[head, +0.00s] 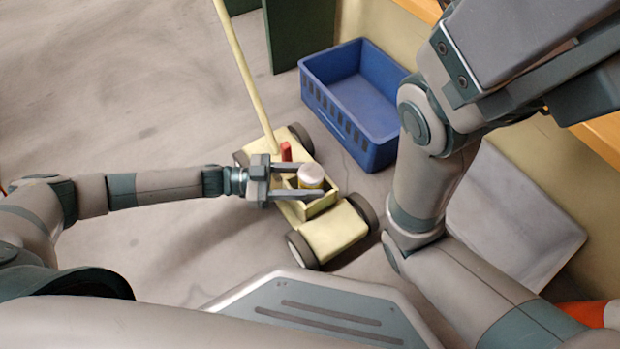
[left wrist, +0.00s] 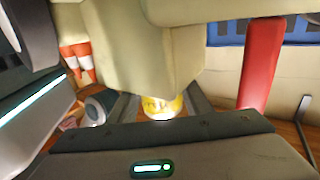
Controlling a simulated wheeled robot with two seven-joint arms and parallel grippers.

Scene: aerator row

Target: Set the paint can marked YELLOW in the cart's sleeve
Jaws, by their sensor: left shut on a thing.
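The paint can (head: 311,176) has a pale lid and a yellow side. My left gripper (head: 321,181) is shut on it, one finger on each side. The can is upright at the opening of the box-like sleeve (head: 322,207) on the pale yellow cart (head: 334,234). In the left wrist view, the can (left wrist: 163,106) shows between the fingers, with dark marks I cannot read. A pale cart part (left wrist: 140,50) hides the rest of it. I cannot tell how deep the can sits or whether it rests on anything. My right gripper is out of view.
A red post (head: 286,151) stands on the cart beside the sleeve, and a long pale handle (head: 244,70) rises from its far end. A blue crate (head: 385,151) lies beyond the cart. An orange and white object (head: 590,313) is at the lower right. Floor is open at the left.

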